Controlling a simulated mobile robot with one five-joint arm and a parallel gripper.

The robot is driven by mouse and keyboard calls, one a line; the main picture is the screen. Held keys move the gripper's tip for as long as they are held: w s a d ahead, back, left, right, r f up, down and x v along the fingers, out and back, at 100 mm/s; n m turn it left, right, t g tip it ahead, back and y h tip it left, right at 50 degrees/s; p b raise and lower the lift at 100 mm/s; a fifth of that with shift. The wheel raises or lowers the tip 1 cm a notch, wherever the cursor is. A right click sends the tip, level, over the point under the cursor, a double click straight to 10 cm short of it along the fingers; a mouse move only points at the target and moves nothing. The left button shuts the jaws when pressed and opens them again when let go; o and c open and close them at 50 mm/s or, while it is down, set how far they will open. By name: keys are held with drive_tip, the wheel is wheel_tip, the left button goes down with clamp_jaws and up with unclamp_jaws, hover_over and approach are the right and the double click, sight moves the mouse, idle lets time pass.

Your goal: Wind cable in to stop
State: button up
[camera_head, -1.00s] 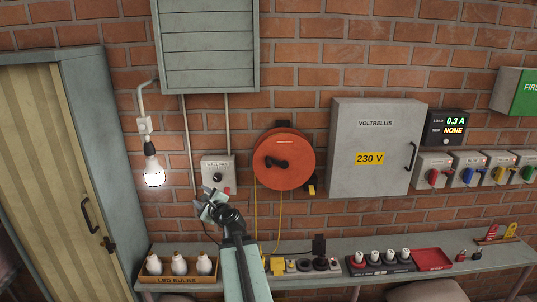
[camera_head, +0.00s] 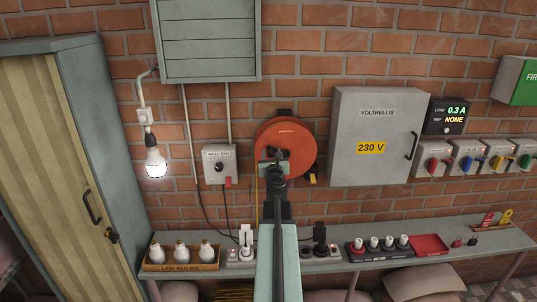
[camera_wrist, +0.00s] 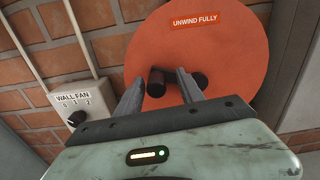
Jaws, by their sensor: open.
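The orange cable reel (camera_head: 299,134) hangs on the brick wall, with a label on its face. In the wrist view the reel (camera_wrist: 235,50) fills the upper right, and the label reads UNWIND FULLY. Its dark crank knob (camera_wrist: 156,82) shows between and beyond my open fingers; a dark hub (camera_wrist: 201,80) lies to its right, partly behind the right finger. I cannot tell whether a finger touches the knob. My gripper (camera_head: 272,162) is open in front of the reel's lower left and hides part of it. Yellow cable (camera_head: 257,190) hangs below the reel's left side.
A WALL FAN switch box (camera_head: 219,163) is left of the reel. A grey VOLTRELLIS cabinet (camera_head: 375,137) is to the right. Below, a bench (camera_head: 340,263) carries a bulb box (camera_head: 183,266), plugs, sockets and a red tray (camera_head: 429,244). A lit bulb (camera_head: 155,162) hangs at left.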

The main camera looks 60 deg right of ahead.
drive_tip(key=shift+w+d, duration=0.3)
drive_tip(key=shift+w, duration=0.1)
drive_tip(key=shift+w+a, duration=0.15)
drive_tip(key=shift+r, duration=0.1)
drive_tip(key=shift+c, duration=1.3)
clamp_jaws()
